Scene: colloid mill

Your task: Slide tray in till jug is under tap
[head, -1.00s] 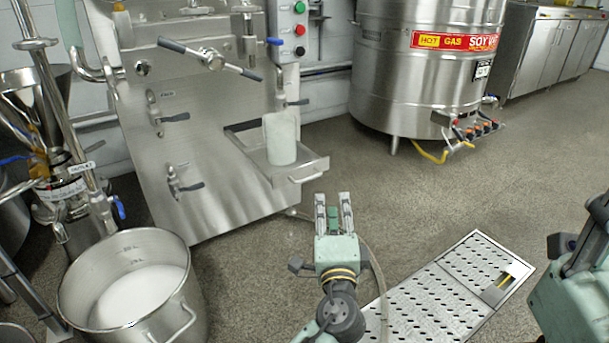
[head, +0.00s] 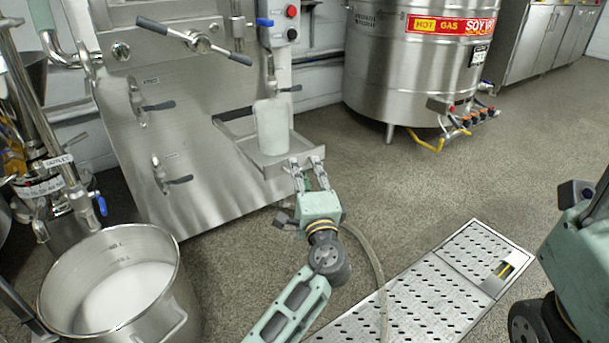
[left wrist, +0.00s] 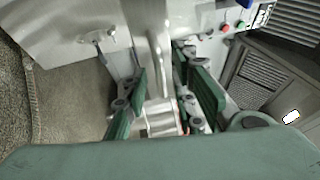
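The metal tray (head: 238,132) sticks out from the front of the steel machine, with its handle at the front edge. A whitish, translucent jug (head: 272,128) stands upright on it. The tap (head: 271,72), with a side lever, comes down just above and behind the jug's top; the exact depth between them is hard to tell. My left gripper (head: 307,164) is at the tray's front edge, covering the handle. In the left wrist view its green fingers (left wrist: 165,100) are apart, with bright metal between them; contact is unclear. My right gripper is not in view.
A steel pot of white liquid (head: 120,290) stands at the lower left. A large gas cooker drum (head: 415,70) stands behind to the right. A hose (head: 375,265) runs across the floor near a perforated drain cover (head: 410,305). Lever handles (head: 172,180) protrude from the machine panel.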

